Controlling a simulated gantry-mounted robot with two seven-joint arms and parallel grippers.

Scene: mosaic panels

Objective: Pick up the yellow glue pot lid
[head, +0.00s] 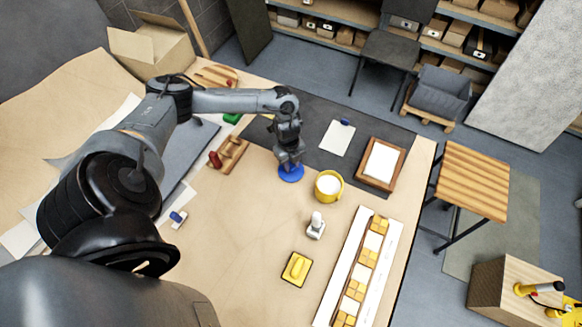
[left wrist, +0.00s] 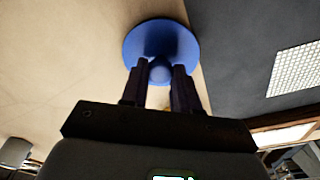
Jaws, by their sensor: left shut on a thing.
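A round blue lid (head: 291,174) with a knob is at the edge of the dark mat, left of the yellow glue pot (head: 329,186). The pot is open and shows white contents. My left gripper (head: 289,163) is above the blue lid. In the left wrist view, its two fingers (left wrist: 160,78) are shut on the knob of the blue lid (left wrist: 160,38). I cannot tell whether the lid touches the table. No yellow lid shows. My right gripper is not in view.
A white-and-grey bottle-like item (head: 316,226) and a yellow float (head: 296,269) lie nearer on the table. A mosaic strip (head: 365,262) runs along the right edge. A wooden frame (head: 381,162) is behind the pot. Bare tabletop is left of the float.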

